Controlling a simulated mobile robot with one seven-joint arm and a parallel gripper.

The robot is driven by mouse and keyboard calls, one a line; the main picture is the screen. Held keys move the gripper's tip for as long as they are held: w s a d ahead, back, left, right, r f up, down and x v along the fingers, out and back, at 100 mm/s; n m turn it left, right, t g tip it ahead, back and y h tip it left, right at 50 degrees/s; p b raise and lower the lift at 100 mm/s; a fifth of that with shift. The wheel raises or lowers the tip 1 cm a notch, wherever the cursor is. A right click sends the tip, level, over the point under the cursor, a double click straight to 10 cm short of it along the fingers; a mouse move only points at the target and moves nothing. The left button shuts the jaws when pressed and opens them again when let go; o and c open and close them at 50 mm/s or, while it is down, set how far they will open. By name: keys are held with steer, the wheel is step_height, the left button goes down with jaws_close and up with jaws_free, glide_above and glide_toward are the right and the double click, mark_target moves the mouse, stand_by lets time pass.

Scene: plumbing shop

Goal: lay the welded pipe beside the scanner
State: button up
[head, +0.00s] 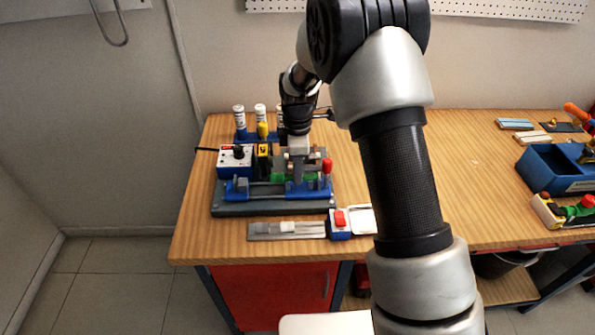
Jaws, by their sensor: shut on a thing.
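My gripper (298,152) points down over the grey and blue clamping fixture (240,207) on the left of the wooden bench. Short green lengths (309,179), apparently the welded pipe, show on either side of my fingers, low between the blue clamps. My gripper is shut, apparently on this pipe; the grip itself is mostly hidden by the fingers and fixture parts. No scanner is plain to me; a small yellow and black device (263,158) stands just left of my gripper, and I cannot tell whether it is the scanner.
A white control box with a black knob (237,157) and white-capped bottles (260,112) stand left and behind. A metal rail with a red-buttoned blue block (340,222) lies in front. A blue bin (550,170) stands at right. Bench around (468,185) is clear.

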steer(key=shift+o, duration=0.4)
steer(key=shift+d, duration=0.1)
steer(key=shift+r+p, duration=2.2)
steer(key=shift+r, duration=1.5)
jaws_close()
